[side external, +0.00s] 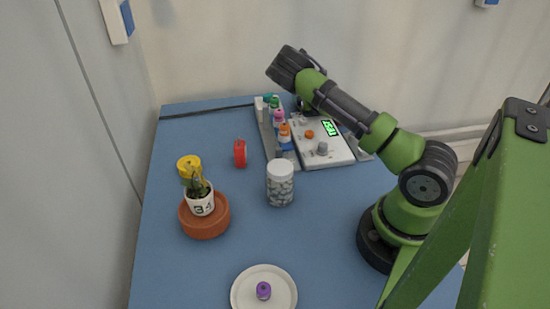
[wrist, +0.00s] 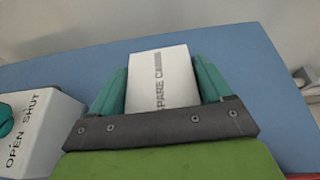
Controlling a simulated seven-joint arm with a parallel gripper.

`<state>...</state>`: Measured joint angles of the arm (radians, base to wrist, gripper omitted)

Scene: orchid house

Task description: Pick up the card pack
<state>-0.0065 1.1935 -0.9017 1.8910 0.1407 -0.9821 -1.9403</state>
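The card pack (wrist: 160,80) is a white box with dark lettering, partly readable as "SPARE CA", in the wrist view. My gripper (wrist: 160,68) has one teal finger along each side of it, with no clear gap on either side, so it looks shut on the pack. The pack's near end is hidden behind the dark gripper edge. In the side external view my gripper (side external: 303,104) is low at the back of the blue table, behind the grey panel, and the pack cannot be made out there. Whether the pack touches the table is not clear.
A white OPEN/SHUT box (wrist: 38,130) with a teal knob stands close by. A panel with green display (side external: 325,150), several small bottles (side external: 278,120), a pill jar (side external: 280,184), a potted plant (side external: 200,203) and a plate (side external: 244,290) stand on the blue table (side external: 320,240).

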